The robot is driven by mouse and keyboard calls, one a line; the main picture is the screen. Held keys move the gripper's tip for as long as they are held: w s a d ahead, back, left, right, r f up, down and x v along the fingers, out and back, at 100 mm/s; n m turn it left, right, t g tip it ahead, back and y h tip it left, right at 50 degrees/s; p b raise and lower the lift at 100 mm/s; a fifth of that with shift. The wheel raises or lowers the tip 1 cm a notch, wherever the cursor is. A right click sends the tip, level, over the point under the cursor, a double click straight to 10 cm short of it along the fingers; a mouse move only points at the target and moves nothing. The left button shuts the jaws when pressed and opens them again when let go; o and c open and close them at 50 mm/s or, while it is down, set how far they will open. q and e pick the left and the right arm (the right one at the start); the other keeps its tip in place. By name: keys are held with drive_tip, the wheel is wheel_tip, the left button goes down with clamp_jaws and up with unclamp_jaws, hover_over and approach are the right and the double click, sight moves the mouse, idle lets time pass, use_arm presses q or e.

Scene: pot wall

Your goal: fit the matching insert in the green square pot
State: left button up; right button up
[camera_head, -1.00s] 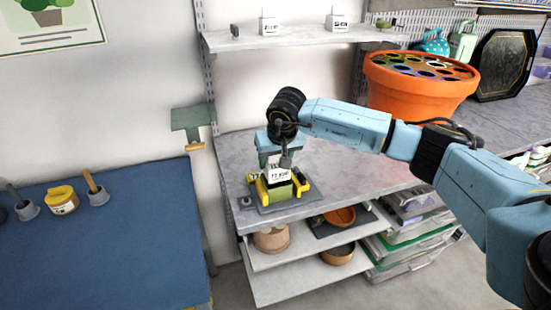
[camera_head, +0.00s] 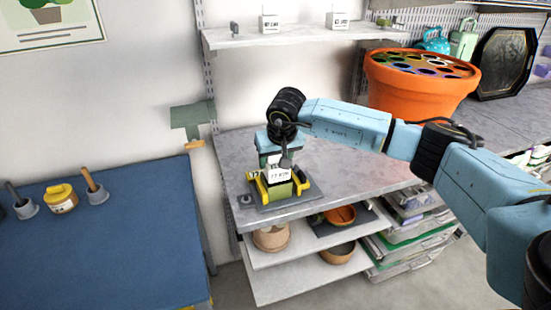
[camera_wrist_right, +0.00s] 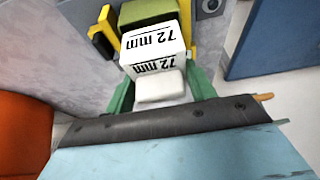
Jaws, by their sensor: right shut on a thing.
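The white insert (camera_head: 279,174), marked "72 mm", is upright at the mouth of the green square pot (camera_head: 280,191). In the right wrist view the insert (camera_wrist_right: 156,45) shows its label, with the green pot (camera_wrist_right: 150,12) just beyond it. How deep the insert sits in the pot is hidden. My right gripper (camera_wrist_right: 160,86) is shut on the insert's pale upper part, a teal finger on each side. In the head view the right gripper (camera_head: 275,152) is directly above the pot. My left gripper is not in view.
Yellow clamps (camera_head: 304,184) flank the pot on a dark base plate (camera_head: 285,201) on the grey bench. Other white inserts (camera_head: 270,23) stand on the shelf above. A large orange pot (camera_head: 418,95) stands at the right. A blue table (camera_head: 110,240) is at the left.

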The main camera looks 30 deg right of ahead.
drive_tip(key=shift+f+b, duration=1)
drive_tip(key=shift+f, duration=0.45)
drive_tip(key=o, duration=1)
drive_tip(key=shift+o, duration=0.2)
drive_tip(key=shift+r, duration=0.1)
drive_tip(key=v, duration=1.3)
drive_tip(key=shift+s, duration=0.15)
drive_tip(key=shift+a, duration=0.15)
